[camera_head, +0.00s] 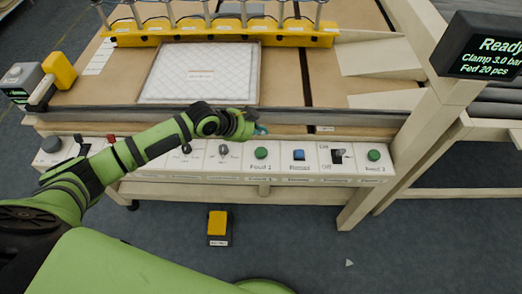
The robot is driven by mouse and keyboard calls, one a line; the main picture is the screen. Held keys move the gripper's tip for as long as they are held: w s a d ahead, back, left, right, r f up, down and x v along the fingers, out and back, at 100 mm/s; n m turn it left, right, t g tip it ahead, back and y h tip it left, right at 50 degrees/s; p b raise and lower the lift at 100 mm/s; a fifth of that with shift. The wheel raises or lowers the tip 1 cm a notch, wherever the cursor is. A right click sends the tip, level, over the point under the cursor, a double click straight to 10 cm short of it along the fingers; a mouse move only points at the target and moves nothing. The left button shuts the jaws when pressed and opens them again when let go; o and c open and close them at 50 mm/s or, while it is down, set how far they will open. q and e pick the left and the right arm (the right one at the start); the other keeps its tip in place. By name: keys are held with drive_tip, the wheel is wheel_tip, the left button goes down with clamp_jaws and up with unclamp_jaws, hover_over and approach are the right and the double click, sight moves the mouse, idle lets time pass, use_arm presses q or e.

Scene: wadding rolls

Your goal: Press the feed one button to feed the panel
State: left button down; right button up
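A round green button (261,153) sits on the white control strip, above a label that seems to read "Feed 1". My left gripper (261,130) is just above and behind this button in the picture, with a visible gap between them. Its fingers are small and seen from behind, so I cannot tell if they are open or shut. The white quilted panel (185,85) lies flat on the brown table behind the strip, below the yellow clamp bar (215,39). The display (490,50) at top right reads "Ready", "Clamp 3.0 bar", "Fed 20 pcs". My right gripper is not in view.
Right of the green button are a blue button (299,155), a toggle switch (339,156) and another green button (374,155). More switches lie left, partly behind my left arm. A yellow pedal (218,223) stands on the floor. A beige post rises at right.

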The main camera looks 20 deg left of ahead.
use_arm(q)
drive_tip(key=shift+w+a+r, duration=0.15)
drive_tip(key=shift+w+a, duration=0.05)
drive_tip(key=shift+w, duration=0.05)
drive_tip(key=b, duration=0.7)
hover_over(260, 153)
wheel_tip(260, 153, down, 8)
drive_tip(key=shift+a+r, duration=0.1)
drive_tip(key=shift+f, duration=0.5)
idle(0.8)
drive_tip(key=shift+f+b, duration=0.45)
drive_tip(key=shift+b, duration=0.1)
